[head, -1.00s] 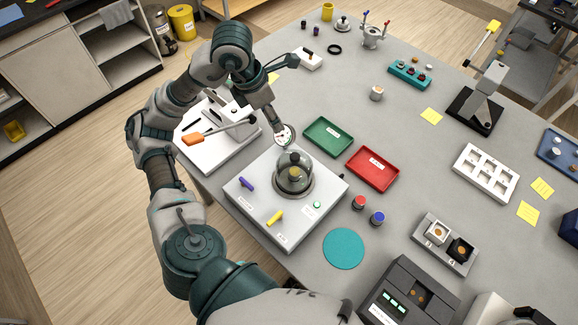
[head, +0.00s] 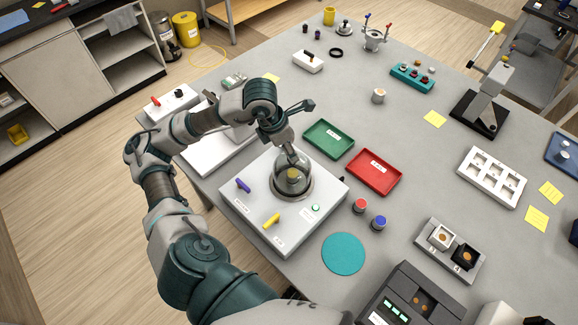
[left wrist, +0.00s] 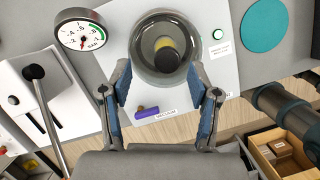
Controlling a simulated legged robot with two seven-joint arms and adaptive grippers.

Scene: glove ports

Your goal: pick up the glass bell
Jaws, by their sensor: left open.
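The glass bell (head: 293,183) is a clear dome with a dark knob on top. It stands upright in a round seat on a white box (head: 240,213), with a yellowish object inside. In the left wrist view the bell (left wrist: 145,42) lies just beyond my fingertips, its dark knob (left wrist: 167,61) near the line between them. My left gripper (head: 288,151) is open and empty, at the top of the bell; it also shows in the left wrist view (left wrist: 159,68). The head view partly hides the fingers and knob; I cannot tell whether they touch. My right gripper is out of view.
The box carries a purple lever (head: 243,185), a yellow lever (head: 271,221) and a green button (head: 315,208). A pressure gauge (left wrist: 82,35) stands close beside the bell. Green (head: 329,138) and red (head: 374,172) trays lie behind. A teal disc (head: 343,254) lies in front.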

